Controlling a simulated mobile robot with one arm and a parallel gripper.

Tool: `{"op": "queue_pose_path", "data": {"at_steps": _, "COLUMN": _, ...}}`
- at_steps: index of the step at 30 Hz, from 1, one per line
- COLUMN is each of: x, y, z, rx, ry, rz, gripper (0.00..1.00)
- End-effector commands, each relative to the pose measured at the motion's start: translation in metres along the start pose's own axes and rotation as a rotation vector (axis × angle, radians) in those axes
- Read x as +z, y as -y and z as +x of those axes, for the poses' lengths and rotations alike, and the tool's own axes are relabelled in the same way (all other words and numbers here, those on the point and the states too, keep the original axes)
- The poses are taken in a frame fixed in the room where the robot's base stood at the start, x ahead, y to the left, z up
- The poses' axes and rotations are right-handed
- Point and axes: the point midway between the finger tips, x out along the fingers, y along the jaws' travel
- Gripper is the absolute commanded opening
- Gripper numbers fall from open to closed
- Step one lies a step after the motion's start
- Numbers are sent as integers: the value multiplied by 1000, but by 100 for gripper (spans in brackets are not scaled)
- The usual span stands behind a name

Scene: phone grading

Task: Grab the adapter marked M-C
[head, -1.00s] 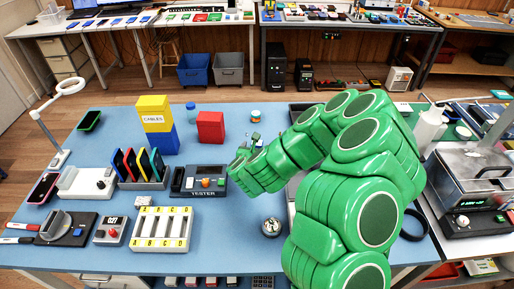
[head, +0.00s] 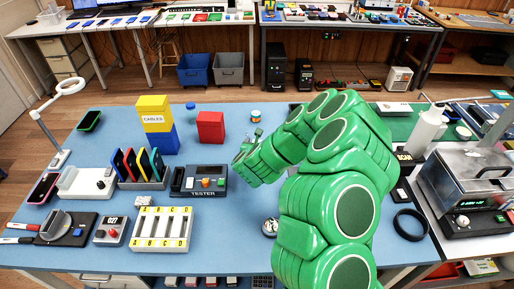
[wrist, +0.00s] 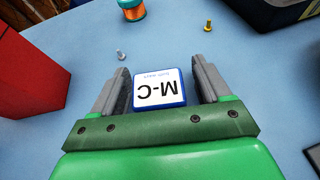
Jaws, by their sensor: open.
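The adapter marked M-C (wrist: 159,90) is a small block with a white label and a blue edge. In the wrist view its label reads upside down. My gripper (wrist: 166,68) is open, with one grey finger on each side of the adapter. A narrow gap shows at each side, so the fingers do not look closed on it. In the head view my gripper (head: 254,137) is small, at the end of the green arm right of the red box; I cannot make out the adapter there.
A red box (wrist: 30,75) stands close on the left in the wrist view. A copper-coloured spool (wrist: 132,10), a silver screw (wrist: 121,54) and a brass screw (wrist: 208,26) lie beyond the fingers. A dark tray (wrist: 270,12) is at upper right. The tester (head: 205,182) sits nearer the front.

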Motion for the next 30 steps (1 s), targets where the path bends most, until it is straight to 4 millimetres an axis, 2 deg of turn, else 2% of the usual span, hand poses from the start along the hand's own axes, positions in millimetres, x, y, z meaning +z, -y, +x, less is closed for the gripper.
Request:
{"op": "queue_pose_path", "data": {"at_steps": 9, "x": 0, "y": 0, "z": 2, "rx": 0, "ry": 1, "rz": 0, "gripper": 75}}
{"op": "queue_pose_path", "data": {"at_steps": 18, "x": 0, "y": 0, "z": 2, "rx": 0, "ry": 1, "rz": 0, "gripper": 29}}
{"op": "queue_pose_path", "data": {"at_steps": 20, "x": 0, "y": 0, "z": 2, "rx": 0, "ry": 1, "rz": 0, "gripper": 22}}
{"op": "queue_pose_path", "data": {"at_steps": 30, "x": 4, "y": 0, "z": 1, "rx": -1, "ry": 2, "rz": 1, "gripper": 21}}
